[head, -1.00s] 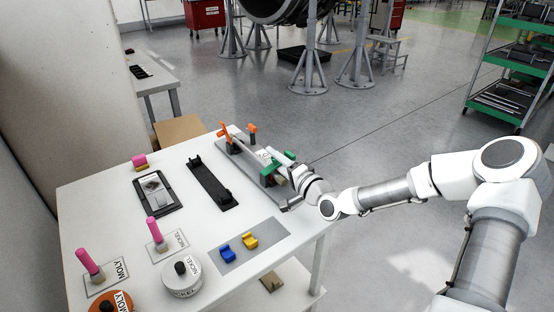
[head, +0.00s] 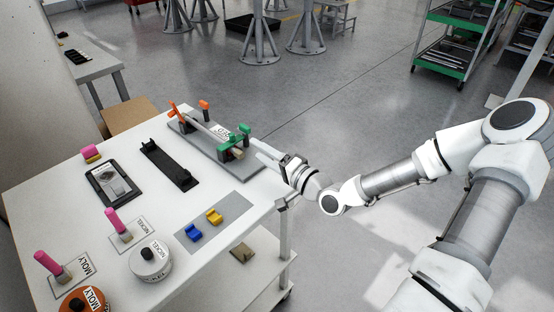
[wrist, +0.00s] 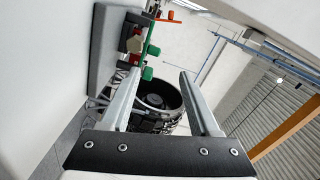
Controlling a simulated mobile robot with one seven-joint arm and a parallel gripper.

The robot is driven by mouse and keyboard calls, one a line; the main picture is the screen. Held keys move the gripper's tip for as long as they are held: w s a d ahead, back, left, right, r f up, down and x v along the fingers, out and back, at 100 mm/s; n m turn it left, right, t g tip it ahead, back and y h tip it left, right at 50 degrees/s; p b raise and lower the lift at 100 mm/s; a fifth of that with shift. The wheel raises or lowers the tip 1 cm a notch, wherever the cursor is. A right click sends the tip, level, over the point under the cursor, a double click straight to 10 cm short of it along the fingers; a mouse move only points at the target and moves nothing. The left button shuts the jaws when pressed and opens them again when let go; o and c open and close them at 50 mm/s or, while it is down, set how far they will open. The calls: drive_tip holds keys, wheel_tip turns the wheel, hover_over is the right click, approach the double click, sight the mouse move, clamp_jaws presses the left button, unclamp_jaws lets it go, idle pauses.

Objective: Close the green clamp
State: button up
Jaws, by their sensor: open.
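The green clamp (head: 224,143) sits at the right, near end of a grey fixture plate (head: 236,165) on the white table. A green knob (head: 245,129) stands up beside it; I cannot tell how far the clamp is closed. A pale bar with a label (head: 216,131) runs along the fixture to the orange clamp (head: 173,111). My gripper (head: 262,152) is open and empty, just right of the green clamp and apart from it. In the wrist view, the green clamp (wrist: 147,73) shows beyond the fingertips, nearer the left finger (wrist: 125,100).
A black cradle (head: 168,164), a black-framed tray (head: 114,183), a blue block (head: 194,232), a yellow block (head: 214,216) and labelled pots, one marked nickel (head: 150,260), stand on the table. Open floor lies right of the table. A green shelf rack (head: 447,60) stands at the back.

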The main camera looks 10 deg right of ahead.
drive_tip(key=shift+v, duration=2.7)
drive_tip(key=shift+w, duration=0.15)
